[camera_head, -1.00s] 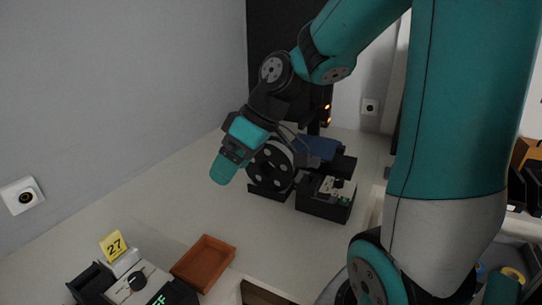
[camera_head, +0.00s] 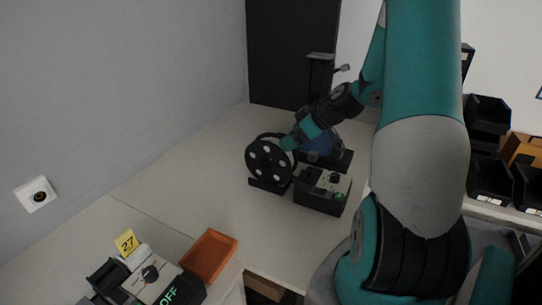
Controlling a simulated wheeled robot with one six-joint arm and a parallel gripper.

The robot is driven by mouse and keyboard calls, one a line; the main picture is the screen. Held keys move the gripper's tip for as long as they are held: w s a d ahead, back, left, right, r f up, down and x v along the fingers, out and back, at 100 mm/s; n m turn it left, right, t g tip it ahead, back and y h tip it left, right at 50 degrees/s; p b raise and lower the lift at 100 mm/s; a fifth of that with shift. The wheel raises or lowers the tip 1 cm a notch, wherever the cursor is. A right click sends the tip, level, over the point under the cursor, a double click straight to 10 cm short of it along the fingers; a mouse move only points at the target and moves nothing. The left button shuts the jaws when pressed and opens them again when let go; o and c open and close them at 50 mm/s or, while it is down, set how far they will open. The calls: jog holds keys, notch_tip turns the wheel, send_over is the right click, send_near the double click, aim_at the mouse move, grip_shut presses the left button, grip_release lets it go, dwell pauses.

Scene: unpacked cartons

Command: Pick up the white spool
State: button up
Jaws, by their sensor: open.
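The only spool I can make out (camera_head: 270,162) stands upright on a low black stand on the light worktop. Its near face is black with several pale round spots; I cannot tell whether its winding is white. My gripper (camera_head: 289,143) is open, at the spool's upper right edge in the picture. It points down and left from behind and overlaps the rim; I cannot tell whether it touches. The gap between its fingers is not clearly visible.
A black box with a control on top (camera_head: 322,190) stands right of the spool, with a blue item (camera_head: 318,145) behind it. An orange-brown tray (camera_head: 209,255) and a yellow 27 sign (camera_head: 126,242) are at the front left. The worktop left of the spool is clear.

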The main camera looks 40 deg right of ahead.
aim_at(275, 147)
jog(key=p+x, duration=0.3)
jog(key=x, duration=0.5)
jog(key=shift+w+d+f, duration=0.1)
jog(key=shift+w, duration=0.05)
jog(key=c, duration=1.4)
notch_tip(275, 147, up, 20)
jog(key=b, duration=0.3)
jog(key=shift+b, duration=0.35)
